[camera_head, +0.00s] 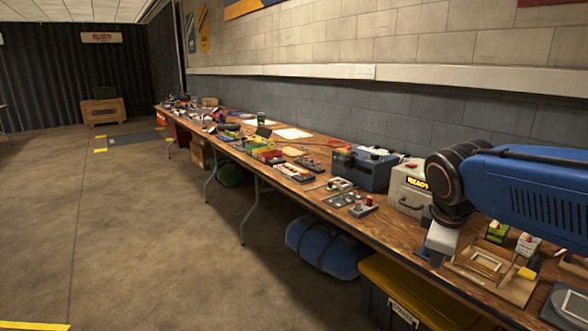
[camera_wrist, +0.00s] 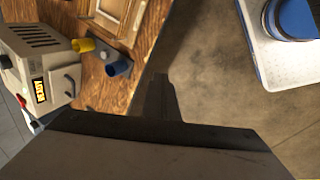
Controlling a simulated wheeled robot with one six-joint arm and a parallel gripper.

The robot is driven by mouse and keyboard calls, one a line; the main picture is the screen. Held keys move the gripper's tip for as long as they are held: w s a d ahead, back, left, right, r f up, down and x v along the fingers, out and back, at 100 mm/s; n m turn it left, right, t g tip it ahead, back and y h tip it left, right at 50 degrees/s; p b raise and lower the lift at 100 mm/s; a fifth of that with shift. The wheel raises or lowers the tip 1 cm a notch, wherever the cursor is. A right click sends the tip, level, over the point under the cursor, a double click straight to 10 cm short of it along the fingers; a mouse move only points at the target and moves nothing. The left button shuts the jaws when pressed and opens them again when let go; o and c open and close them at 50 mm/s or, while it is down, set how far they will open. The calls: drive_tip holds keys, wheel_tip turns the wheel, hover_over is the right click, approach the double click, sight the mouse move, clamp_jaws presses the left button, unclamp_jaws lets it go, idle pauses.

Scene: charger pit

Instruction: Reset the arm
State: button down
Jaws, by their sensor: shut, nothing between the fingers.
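My arm reaches in from the right of the head view over the near end of the long wooden table (camera_head: 330,210). In the wrist view my gripper (camera_wrist: 158,88) is a dark shape with its fingers together and nothing between them. It is above the table's edge, with floor on its right side. In the head view the fingers are hard to make out below the pale wrist part. A beige box (camera_head: 408,188) with a lit yellow display stands on the table close by, and it also shows in the wrist view (camera_wrist: 36,62).
A wooden frame tray (camera_head: 487,262) lies under the arm. Blue (camera_wrist: 120,68) and yellow (camera_wrist: 86,46) cylinders show in the wrist view. A blue case (camera_head: 365,168) and many small items line the table. A yellow-lidded bin (camera_head: 415,290) stands below. The floor (camera_head: 130,220) at left is open.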

drive_tip(key=s+a+f+m+y, duration=0.1)
drive_tip(key=s+f+m, duration=0.3)
drive_tip(key=s, duration=0.3)
drive_tip(key=s+a+f+m+y, duration=0.1)
drive_tip(key=s+f+m, duration=0.3)
drive_tip(key=s+m, duration=0.2)
drive_tip(key=shift+s+f+m+t, duration=0.3)
drive_tip(key=shift+s+f+m, duration=0.05)
drive_tip(key=shift+s+m, duration=0.1)
